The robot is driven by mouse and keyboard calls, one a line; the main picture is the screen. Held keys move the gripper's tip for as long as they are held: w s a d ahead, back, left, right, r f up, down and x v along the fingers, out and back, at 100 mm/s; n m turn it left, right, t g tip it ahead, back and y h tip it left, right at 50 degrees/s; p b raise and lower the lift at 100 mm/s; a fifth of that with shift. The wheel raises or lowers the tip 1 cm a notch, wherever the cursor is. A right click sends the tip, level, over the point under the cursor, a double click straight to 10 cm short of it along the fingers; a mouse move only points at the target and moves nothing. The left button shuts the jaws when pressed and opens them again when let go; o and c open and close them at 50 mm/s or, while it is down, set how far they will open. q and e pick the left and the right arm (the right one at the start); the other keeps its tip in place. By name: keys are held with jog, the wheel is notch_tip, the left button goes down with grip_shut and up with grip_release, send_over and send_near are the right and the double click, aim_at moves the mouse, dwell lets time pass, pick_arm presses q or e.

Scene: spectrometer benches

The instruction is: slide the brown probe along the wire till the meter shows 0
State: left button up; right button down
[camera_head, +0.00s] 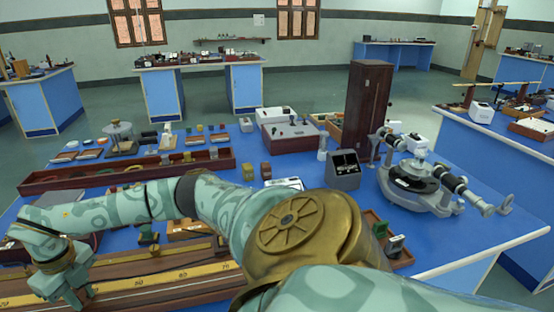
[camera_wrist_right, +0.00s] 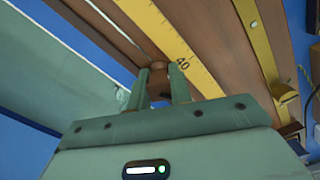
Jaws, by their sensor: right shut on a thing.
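My right gripper (camera_head: 72,300) reaches down over the long wooden wire board (camera_head: 150,292) at the front left. In the right wrist view the two green fingers (camera_wrist_right: 159,95) are shut on the brown probe (camera_wrist_right: 157,72), beside the board's yellow scale (camera_wrist_right: 172,38), close to the mark 40. The yellow scale (camera_head: 180,276) also shows in the head view. The thin wire cannot be made out. A dark grey box with a sloping dark face (camera_head: 343,168), perhaps the meter, stands mid-bench; its reading is too small to tell. My left gripper is not in view.
A long reddish wooden tray (camera_head: 60,184) lies behind my right arm. A grey spectrometer (camera_head: 425,185) stands at the right of the blue bench (camera_head: 470,240), near a tall brown cabinet (camera_head: 368,100). A small wooden tray (camera_head: 404,260) lies right of my arm.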

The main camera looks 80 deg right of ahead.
jog(key=shift+s+f, duration=0.2)
jog(key=shift+f, duration=0.1)
jog(key=c, duration=1.2)
grip_release()
jog(key=shift+s, duration=0.1)
jog(key=shift+a, duration=0.1)
jog(key=shift+a+r, duration=0.1)
jog(key=shift+r, duration=0.05)
pick_arm(q)
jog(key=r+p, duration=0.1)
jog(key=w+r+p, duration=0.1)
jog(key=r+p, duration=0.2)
jog(key=p, duration=0.1)
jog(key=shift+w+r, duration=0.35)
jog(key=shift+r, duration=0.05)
pick_arm(e)
jog(key=r, duration=1.1)
jog(key=d+r, duration=0.1)
jog(key=r, duration=0.4)
jog(key=shift+w+r, duration=0.2)
jog(key=shift+r, duration=0.1)
jog(key=shift+f, duration=0.1)
